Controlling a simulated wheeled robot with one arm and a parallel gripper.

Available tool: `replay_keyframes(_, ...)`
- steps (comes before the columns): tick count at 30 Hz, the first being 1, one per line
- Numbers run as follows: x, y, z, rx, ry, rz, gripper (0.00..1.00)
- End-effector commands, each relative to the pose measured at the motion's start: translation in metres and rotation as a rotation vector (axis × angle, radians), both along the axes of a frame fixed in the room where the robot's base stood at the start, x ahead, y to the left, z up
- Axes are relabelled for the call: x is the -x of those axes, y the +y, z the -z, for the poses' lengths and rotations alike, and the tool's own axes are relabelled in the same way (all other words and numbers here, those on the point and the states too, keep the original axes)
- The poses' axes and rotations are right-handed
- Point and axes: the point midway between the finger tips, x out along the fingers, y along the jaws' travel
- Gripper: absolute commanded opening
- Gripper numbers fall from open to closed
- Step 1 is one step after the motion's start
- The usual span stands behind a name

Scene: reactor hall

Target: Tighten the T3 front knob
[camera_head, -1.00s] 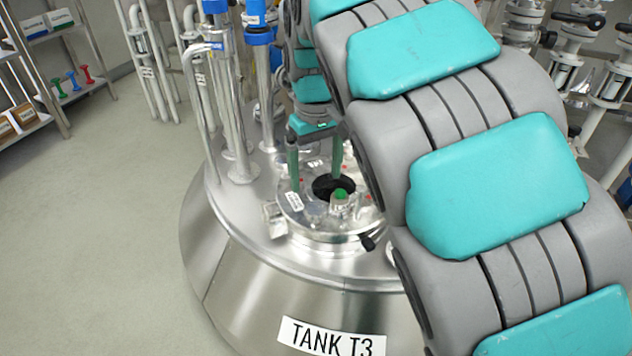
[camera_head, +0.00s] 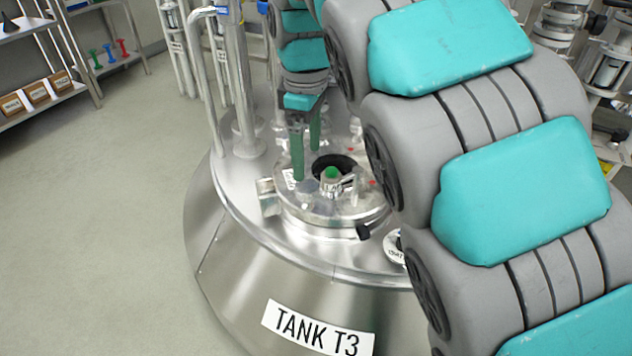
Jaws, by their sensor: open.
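Tank T3 (camera_head: 240,270) is a big steel vessel with a "TANK T3" label on its front. A round steel lid (camera_head: 312,208) with fittings around it sits on top. A small green-topped knob (camera_head: 332,174) stands on the near side of the dark round opening in the lid. I cannot tell for sure that it is the front knob. My gripper (camera_head: 307,163) has two green fingers pointing down, apart and with nothing seen between them. It is up and left of the green-topped knob, above the lid's left part. My arm hides the lid's right side.
Vertical steel pipes (camera_head: 240,90) rise from the tank's back left, close to my arm. A black-ended handle (camera_head: 364,231) sticks out at the lid's front right. Shelves (camera_head: 62,95) with boxes stand far left. The floor (camera_head: 110,220) left of the tank is clear.

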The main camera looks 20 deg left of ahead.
Motion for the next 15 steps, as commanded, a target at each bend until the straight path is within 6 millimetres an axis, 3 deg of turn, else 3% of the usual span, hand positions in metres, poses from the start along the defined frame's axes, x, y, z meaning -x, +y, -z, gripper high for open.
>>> replay_keyframes(15,0.001,-0.001,0.066,0.002,0.003,0.004,0.94)
